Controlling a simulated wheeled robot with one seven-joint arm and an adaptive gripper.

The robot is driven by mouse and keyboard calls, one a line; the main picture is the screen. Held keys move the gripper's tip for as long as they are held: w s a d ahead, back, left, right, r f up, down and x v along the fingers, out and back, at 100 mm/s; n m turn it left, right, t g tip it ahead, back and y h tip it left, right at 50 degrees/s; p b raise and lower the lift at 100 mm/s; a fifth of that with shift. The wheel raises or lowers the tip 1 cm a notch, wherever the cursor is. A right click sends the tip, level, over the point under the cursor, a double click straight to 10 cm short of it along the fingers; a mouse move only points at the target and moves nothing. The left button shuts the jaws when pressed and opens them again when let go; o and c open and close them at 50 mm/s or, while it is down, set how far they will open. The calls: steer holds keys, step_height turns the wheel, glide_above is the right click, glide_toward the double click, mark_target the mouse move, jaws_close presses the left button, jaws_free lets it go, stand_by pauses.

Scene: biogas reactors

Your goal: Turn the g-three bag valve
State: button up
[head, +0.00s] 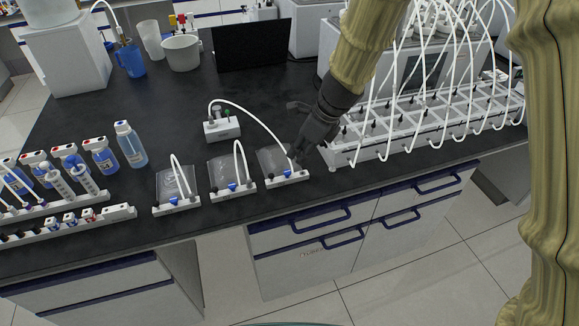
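Three clear bags lie in white holders near the front edge of the black bench: a left bag (172,183), a middle bag (228,173) and a right bag (272,160). Each holder has a blue valve at its front. Labels are too small to read, so I cannot confirm which is g-three. My gripper (298,157) points down at the right side of the right bag, close to its blue valve (287,174). Whether it touches the valve or bag is unclear. Its fingers are dark and overlap, so their opening cannot be told.
A white tube runs from the right bag to a small white block (221,128) behind. A white reactor rack (420,125) with many arching tubes stands close on the right. Bottles and racks with syringes (60,186) fill the left.

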mark_target(287, 171)
steer(key=shift+x, duration=4.7)
jaws_close()
